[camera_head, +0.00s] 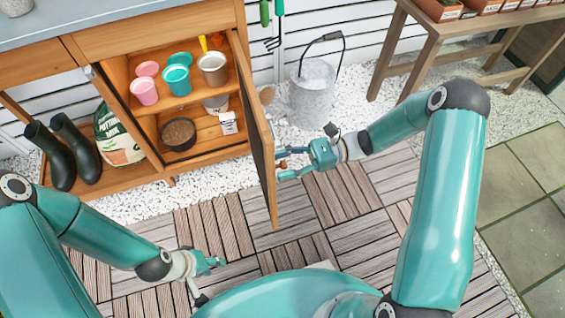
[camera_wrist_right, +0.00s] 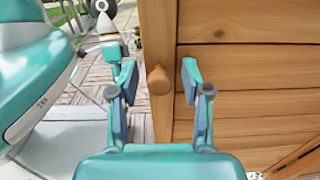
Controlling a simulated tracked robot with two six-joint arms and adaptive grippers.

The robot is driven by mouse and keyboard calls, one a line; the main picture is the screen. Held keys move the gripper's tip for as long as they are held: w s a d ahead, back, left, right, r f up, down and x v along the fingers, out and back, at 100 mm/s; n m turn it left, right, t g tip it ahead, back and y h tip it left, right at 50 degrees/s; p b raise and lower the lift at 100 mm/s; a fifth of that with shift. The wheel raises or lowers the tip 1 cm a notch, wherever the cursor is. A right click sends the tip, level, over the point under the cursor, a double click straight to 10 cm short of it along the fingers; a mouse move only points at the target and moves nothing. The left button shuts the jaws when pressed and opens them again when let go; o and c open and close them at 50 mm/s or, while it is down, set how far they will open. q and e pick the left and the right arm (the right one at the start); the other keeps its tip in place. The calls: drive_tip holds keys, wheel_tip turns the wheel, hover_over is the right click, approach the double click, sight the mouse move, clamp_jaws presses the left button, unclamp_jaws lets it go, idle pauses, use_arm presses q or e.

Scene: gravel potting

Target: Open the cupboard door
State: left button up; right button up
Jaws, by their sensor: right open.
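The cupboard door (camera_head: 257,125) stands swung out, seen nearly edge-on, and the cupboard's inside (camera_head: 190,115) is exposed. My right gripper (camera_head: 285,164) is at the door's outer side. In the wrist view its two fingers (camera_wrist_right: 160,88) are open, one on each side of the knob, with gaps visible. My left gripper (camera_head: 212,278) is low over the decking, away from the door, with its fingers apart and nothing between them.
Inside the cupboard are pink and teal pots (camera_head: 177,80), metal pots and a dark round bowl (camera_head: 178,134). Boots (camera_head: 72,148) and a soil bag (camera_head: 117,137) stand left. A metal bucket (camera_head: 312,94) stands behind the door. Decking (camera_head: 335,210) is open in front.

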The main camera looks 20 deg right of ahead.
clamp_jaws()
drive_tip(key=shift+d, duration=0.1)
idle(0.3)
